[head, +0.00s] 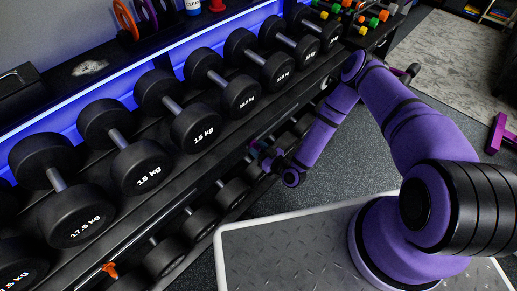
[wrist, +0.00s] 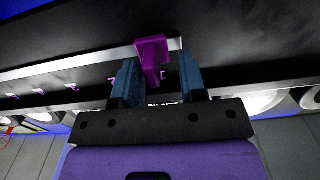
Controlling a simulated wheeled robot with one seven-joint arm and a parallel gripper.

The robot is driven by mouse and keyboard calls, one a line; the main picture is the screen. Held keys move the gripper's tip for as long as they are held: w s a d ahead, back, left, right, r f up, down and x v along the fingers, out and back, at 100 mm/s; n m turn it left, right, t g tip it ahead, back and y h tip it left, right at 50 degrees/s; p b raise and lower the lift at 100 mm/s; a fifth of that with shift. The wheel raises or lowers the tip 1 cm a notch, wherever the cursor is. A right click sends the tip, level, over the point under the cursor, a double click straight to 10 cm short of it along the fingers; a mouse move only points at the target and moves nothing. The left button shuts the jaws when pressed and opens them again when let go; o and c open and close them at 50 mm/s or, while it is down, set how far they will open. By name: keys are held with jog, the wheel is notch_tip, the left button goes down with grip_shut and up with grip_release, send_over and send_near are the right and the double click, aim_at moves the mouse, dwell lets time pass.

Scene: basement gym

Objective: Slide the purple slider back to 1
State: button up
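The purple slider (wrist: 152,58) shows in the wrist view, on a pale metal strip (wrist: 85,62) along a dark beam. My gripper (wrist: 158,72) has its two blue fingers apart, one on each side of the slider, with a visible gap at the right finger. Whether the left finger touches the slider I cannot tell. In the head view my gripper (head: 262,155) reaches in at the edge of the dumbbell rack (head: 135,225); the slider cannot be made out clearly there. No scale mark or number 1 can be read.
Black dumbbells (head: 140,168) fill the rack's upper tier, with more on the tier below. An orange piece (head: 109,268) sits on the rack's front at lower left. Small purple pieces (wrist: 72,86) show left of my gripper.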

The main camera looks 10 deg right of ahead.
jog(key=v, duration=1.1)
jog(key=shift+w, duration=0.15)
